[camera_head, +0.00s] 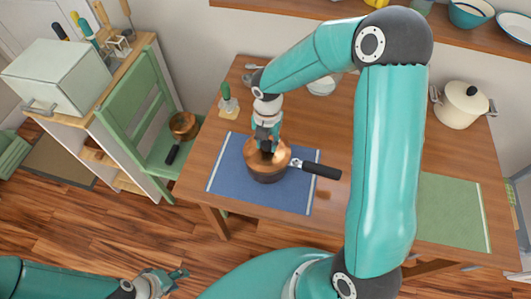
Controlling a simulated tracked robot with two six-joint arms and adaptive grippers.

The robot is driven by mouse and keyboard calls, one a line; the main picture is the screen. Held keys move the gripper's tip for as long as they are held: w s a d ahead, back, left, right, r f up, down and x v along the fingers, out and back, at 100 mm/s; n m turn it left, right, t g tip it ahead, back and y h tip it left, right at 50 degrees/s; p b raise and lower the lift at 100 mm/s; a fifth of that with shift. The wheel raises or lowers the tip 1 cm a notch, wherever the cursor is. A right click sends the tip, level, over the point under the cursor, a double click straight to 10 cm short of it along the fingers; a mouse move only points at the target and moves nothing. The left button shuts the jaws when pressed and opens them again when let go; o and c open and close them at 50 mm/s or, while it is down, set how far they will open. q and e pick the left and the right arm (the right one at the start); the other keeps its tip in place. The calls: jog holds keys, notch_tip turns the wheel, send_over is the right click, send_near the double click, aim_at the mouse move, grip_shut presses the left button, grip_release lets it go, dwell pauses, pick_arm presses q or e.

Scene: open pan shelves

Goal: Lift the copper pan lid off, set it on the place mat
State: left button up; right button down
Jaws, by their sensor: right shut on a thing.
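A saucepan (270,177) with a copper lid (281,157) and a black handle stands on a blue mat (226,178) on the wooden table. My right gripper (266,149) points down over the middle of the lid and is shut on it, hiding its knob. The lid appears to sit on the pan; I cannot tell whether there is a gap. A green mat (450,212) lies bare at the table's right end. My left gripper (181,279) is low at the bottom left, away from the table, and looks open and empty.
A cream lidded pot (461,104) stands at the table's back right. A green-handled brush (228,102) and a white bowl (321,84) are behind the pan. A green chair (150,112) holds a small copper pan (183,125). My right arm crosses above the table between the mats.

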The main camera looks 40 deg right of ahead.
jog(key=shift+r+p, duration=1.05)
jog(key=shift+r, duration=0.35)
